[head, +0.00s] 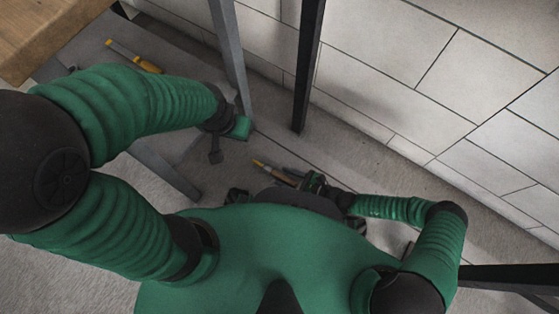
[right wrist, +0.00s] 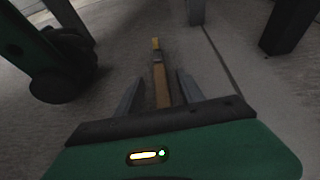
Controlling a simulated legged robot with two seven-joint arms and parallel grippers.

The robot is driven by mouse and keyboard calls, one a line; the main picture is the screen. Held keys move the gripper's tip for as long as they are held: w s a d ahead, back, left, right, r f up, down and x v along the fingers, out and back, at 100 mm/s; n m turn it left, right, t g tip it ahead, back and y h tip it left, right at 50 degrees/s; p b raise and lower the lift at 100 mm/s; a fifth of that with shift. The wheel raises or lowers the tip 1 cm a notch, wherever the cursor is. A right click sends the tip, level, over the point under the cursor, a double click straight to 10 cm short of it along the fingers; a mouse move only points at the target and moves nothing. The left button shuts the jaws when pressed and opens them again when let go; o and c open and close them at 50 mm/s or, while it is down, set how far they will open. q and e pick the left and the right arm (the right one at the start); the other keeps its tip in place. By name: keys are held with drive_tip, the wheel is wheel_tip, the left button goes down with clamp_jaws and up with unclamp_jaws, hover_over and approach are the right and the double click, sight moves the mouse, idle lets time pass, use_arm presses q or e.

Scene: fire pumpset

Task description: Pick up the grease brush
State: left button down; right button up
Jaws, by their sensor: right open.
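The grease brush, with a long wooden handle and a yellow tip, lies on the grey floor; it shows in the head view (head: 267,169) and in the right wrist view (right wrist: 160,82). My right gripper (head: 292,175) is low over the floor at the brush. In the right wrist view its two fingers (right wrist: 159,79) are open, one on each side of the handle, with gaps visible. The part of the brush nearest the palm is hidden. My left gripper (head: 232,128) is by a grey metal leg; its fingers cannot be made out clearly.
A yellow-handled tool (head: 135,56) lies on the floor at the upper left, by a wooden tabletop (head: 45,30). Metal legs (head: 308,65) stand near the tiled wall (head: 380,50). A grey floor bar (head: 165,172) runs left of the brush.

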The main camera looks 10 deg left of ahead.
drive_tip(key=b+x, duration=0.1)
drive_tip(key=x, duration=0.2)
drive_tip(key=shift+d+f, duration=0.1)
drive_tip(key=shift+f, duration=0.1)
drive_tip(key=shift+r, duration=0.15)
clamp_jaws()
